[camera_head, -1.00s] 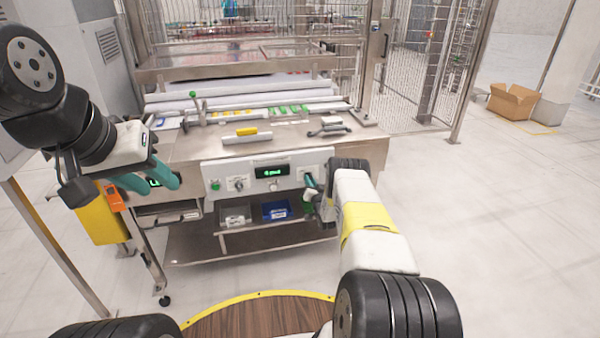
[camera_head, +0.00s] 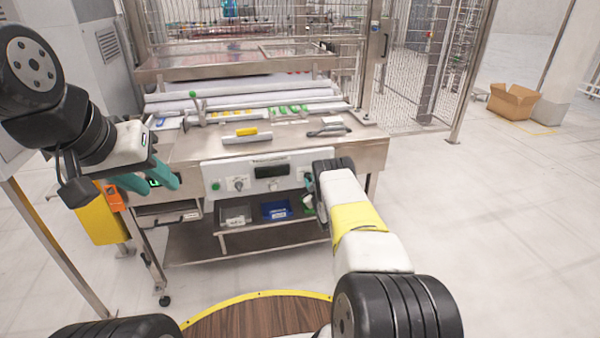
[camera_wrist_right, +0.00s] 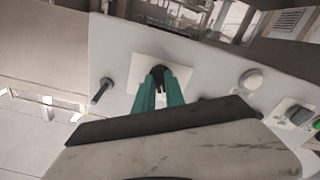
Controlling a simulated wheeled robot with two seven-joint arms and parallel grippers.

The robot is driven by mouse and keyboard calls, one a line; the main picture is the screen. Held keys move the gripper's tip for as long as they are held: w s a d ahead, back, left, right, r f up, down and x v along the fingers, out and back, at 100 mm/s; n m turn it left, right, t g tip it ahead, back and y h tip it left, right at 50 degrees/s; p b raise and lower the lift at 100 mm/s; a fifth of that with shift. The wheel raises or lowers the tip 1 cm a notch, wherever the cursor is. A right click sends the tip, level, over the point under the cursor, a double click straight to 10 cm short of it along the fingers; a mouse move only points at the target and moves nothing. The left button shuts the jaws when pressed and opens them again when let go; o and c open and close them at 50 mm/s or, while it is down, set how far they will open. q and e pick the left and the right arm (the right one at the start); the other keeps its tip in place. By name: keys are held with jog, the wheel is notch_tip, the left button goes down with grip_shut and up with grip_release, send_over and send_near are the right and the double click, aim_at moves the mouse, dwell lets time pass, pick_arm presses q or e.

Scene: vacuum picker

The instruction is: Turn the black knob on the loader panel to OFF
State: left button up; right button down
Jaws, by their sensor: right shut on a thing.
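The white loader panel (camera_head: 225,172) is on the front of the steel table, and its display (camera_head: 271,171) is dark. The black knob (camera_wrist_right: 158,74) sits on a pale square plate in the right wrist view. My right gripper (camera_wrist_right: 159,82) has its teal fingers shut on the knob. In the head view my right gripper (camera_head: 309,184) is at the panel's right end, where my wrist hides most of the knob; I cannot read its marking. My left gripper (camera_head: 150,181) is open and empty, left of the panel.
A dark peg-like control (camera_wrist_right: 103,90) and a round white button (camera_wrist_right: 251,79) flank the knob. Another knob (camera_head: 238,184) is on the panel's left part. Blue bin (camera_head: 276,210) and grey bin (camera_head: 235,215) sit below.

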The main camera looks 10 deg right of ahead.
jog(key=shift+n, duration=1.5)
jog(key=shift+f, duration=0.1)
jog(key=c, duration=1.4)
grip_release()
jog(key=s, duration=0.8)
jog(key=shift+d, duration=0.15)
jog(key=shift+w, duration=0.1)
